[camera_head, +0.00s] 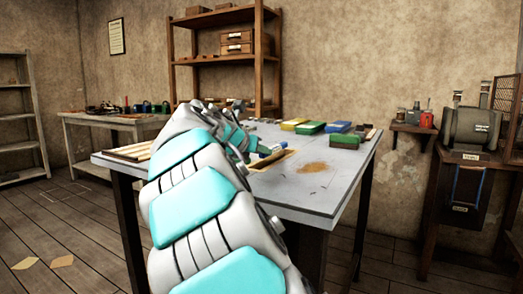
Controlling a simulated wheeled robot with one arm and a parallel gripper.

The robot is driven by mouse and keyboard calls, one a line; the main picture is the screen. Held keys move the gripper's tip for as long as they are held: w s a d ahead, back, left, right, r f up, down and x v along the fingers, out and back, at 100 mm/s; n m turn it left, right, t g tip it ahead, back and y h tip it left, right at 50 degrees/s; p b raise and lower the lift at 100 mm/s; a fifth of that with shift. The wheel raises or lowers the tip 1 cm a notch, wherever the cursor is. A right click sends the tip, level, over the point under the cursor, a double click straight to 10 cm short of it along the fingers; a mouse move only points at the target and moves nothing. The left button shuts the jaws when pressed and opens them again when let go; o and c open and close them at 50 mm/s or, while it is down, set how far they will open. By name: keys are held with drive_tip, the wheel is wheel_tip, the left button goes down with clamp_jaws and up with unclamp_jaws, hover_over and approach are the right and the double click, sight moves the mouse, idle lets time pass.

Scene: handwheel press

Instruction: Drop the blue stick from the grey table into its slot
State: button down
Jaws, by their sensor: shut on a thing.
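The grey table (310,197) stands in the middle, with my teal and white arm reaching over its left part. My gripper (250,149) is low over the tabletop and partly hidden behind my own arm. I cannot make out the slot for certain.
Yellow (293,124), green (310,127) and blue (340,126) blocks sit along the table's back. Light slats (130,152) lie at its left. A grey machine (471,129) stands on a dark stand at right. The tabletop's right front is clear.

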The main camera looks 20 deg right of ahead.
drive_tip(key=shift+f+p, duration=0.7)
drive_tip(key=shift+p, duration=0.3)
idle(0.9)
drive_tip(key=shift+p, duration=0.7)
idle(0.5)
drive_tip(key=c, duration=0.7)
unclamp_jaws()
drive_tip(key=shift+o, duration=0.2)
drive_tip(key=o, duration=0.4)
drive_tip(key=shift+c, duration=0.2)
